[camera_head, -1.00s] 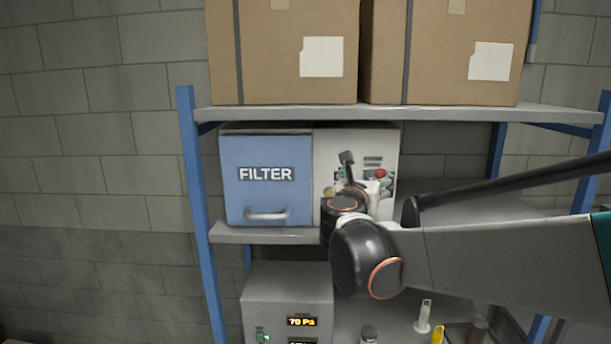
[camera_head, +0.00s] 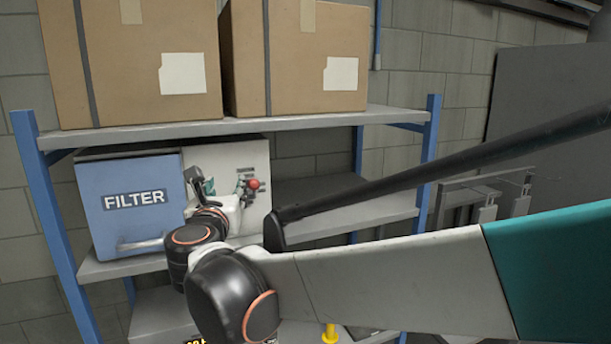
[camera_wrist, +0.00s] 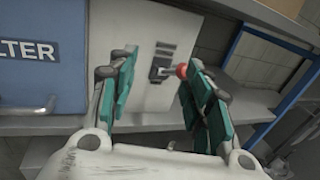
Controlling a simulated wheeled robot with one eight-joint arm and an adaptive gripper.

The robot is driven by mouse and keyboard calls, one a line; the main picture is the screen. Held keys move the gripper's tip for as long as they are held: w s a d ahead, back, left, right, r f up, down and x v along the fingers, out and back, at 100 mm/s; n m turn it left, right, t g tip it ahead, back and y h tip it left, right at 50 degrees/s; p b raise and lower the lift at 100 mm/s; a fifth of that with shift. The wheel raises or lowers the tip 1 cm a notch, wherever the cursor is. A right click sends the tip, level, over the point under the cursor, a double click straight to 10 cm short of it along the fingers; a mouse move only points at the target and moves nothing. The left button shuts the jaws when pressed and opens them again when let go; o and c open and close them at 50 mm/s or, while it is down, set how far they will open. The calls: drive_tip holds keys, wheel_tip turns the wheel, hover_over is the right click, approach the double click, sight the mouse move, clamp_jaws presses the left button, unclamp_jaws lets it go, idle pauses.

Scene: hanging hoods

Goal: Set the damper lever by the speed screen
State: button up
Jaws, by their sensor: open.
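The damper lever with its red knob (camera_wrist: 182,70) sticks out of a dark slot on the white panel (camera_wrist: 150,92), right of the blue FILTER door. The red knob also shows in the head view (camera_head: 253,184). My gripper (camera_wrist: 163,66) is open, its green-padded fingers spread in front of the panel. The knob is beside the tip of the right finger; I cannot tell whether they touch. In the head view my gripper (camera_head: 222,186) partly hides the panel. Only the top of a lit yellow readout (camera_head: 195,342) shows at the bottom edge, too cut off to read.
A shelf (camera_head: 240,118) with cardboard boxes (camera_head: 300,60) is above. The shelf space right of the panel is empty. Blue rack posts (camera_head: 428,160) stand at the sides.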

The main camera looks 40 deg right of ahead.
drive_tip(key=s+a+r+p, duration=0.3)
drive_tip(key=s+r+p, duration=0.1)
idle(1.0)
drive_tip(key=shift+a, duration=0.1)
drive_tip(key=shift+c, duration=0.6)
